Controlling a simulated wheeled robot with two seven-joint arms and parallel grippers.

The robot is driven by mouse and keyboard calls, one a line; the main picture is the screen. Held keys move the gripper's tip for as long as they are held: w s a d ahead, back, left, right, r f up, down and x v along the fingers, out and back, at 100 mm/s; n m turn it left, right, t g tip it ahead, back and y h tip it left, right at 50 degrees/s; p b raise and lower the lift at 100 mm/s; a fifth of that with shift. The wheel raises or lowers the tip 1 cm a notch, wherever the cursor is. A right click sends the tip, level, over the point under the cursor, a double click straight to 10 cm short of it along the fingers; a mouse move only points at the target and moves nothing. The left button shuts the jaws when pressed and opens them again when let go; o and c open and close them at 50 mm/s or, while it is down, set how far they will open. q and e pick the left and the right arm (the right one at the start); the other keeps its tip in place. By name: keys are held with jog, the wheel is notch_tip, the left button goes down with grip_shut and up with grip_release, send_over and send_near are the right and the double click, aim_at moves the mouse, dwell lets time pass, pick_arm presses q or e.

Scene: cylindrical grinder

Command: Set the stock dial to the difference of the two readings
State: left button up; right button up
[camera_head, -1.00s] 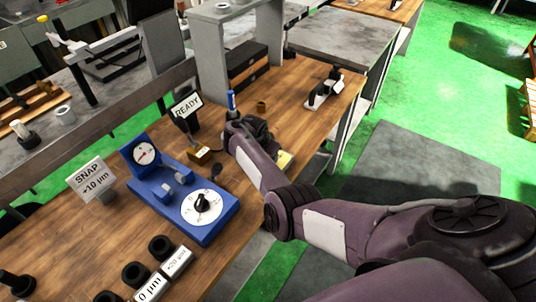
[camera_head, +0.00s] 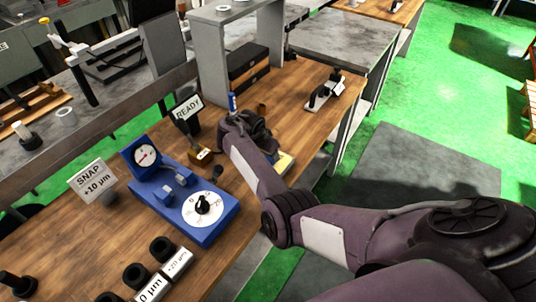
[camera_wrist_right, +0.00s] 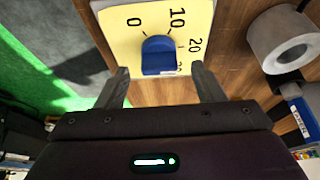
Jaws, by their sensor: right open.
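A yellow dial plate (camera_wrist_right: 185,15) with a blue knob (camera_wrist_right: 158,52) shows in the right wrist view, with the marks 0, 10 and 20 readable and a further mark partly hidden. My right gripper (camera_wrist_right: 160,72) is open, its fingers on either side of the knob and apart from it. In the head view the plate (camera_head: 286,163) is mostly behind my right arm; the fingers are hidden there. A blue gauge stand (camera_head: 205,232) carries a small round gauge (camera_head: 145,156) with a red needle and a white dial (camera_head: 203,208) with a black knob. My left gripper is not in view.
A SNAP +10 µm sign (camera_head: 91,181) and a READY sign (camera_head: 187,107) stand near the gauge. Black rings (camera_head: 162,248) and labelled blocks (camera_head: 178,262) lie at the bench front. A grey ring (camera_wrist_right: 284,38) and a blue labelled object (camera_wrist_right: 300,105) are right of the plate.

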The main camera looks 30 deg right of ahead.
jog(key=v, duration=0.4)
jog(key=shift+a+r, duration=0.1)
jog(key=shift+r, duration=0.05)
jog(key=shift+s, duration=0.1)
